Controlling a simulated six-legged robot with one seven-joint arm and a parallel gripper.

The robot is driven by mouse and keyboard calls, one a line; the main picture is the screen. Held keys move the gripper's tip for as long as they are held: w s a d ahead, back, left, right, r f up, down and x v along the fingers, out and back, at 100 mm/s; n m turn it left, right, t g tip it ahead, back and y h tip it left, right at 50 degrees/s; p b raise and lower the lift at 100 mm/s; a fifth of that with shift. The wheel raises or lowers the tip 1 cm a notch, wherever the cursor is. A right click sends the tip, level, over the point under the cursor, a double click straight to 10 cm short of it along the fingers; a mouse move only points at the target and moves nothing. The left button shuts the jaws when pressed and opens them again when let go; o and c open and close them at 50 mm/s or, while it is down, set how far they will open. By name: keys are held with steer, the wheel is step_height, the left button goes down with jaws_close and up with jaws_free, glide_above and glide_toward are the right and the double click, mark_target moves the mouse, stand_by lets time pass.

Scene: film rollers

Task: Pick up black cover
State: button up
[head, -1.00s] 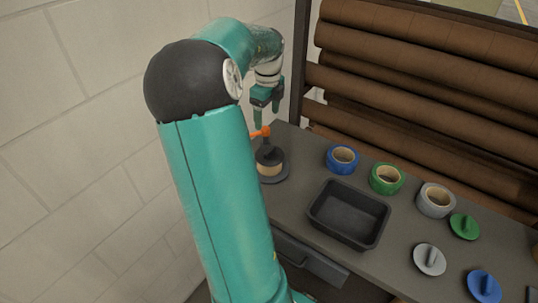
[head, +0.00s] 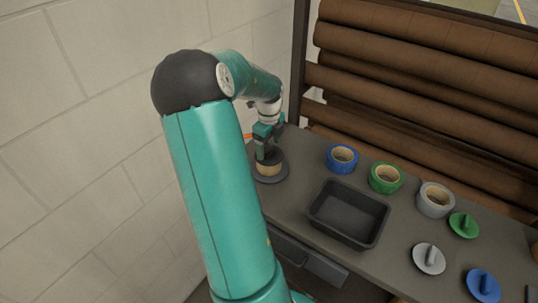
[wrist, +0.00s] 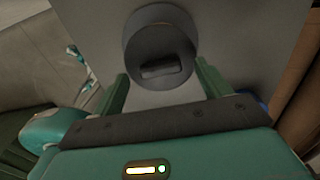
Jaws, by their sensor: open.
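The black cover (head: 268,157) is a dark disc with a raised grip bar, on top of a tan roll (head: 269,169) on a round dark base (head: 271,178) at the left end of the bench. In the wrist view the cover (wrist: 160,48) fills the upper middle, with its grip bar (wrist: 161,71) facing the camera. My gripper (wrist: 163,82) is open and empty, with one finger to each side of the bar. In the head view my gripper (head: 268,151) is just above the cover and partly hides it; contact cannot be told.
A black tray (head: 318,214) stands to the right on the bench. Behind it are blue (head: 342,158), green (head: 386,179) and grey (head: 436,199) rolls. Green (head: 464,225), grey (head: 429,259) and blue (head: 484,286) covers lie at right. A block wall (head: 90,150) is at left.

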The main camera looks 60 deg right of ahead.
steer(key=shift+f, duration=0.75)
steer(key=c, duration=1.1)
steer(key=shift+r, duration=0.1)
steer(key=shift+r, duration=0.5)
step_height(320, 180, up, 2)
steer(key=shift+a+r, duration=0.1)
steer(key=shift+r, duration=0.1)
steer(key=s+a+r, duration=0.1)
steer(key=a+r, duration=1.2)
steer(key=r, duration=0.1)
steer(key=shift+s+a+r, duration=0.2)
steer(key=shift+a, duration=0.15)
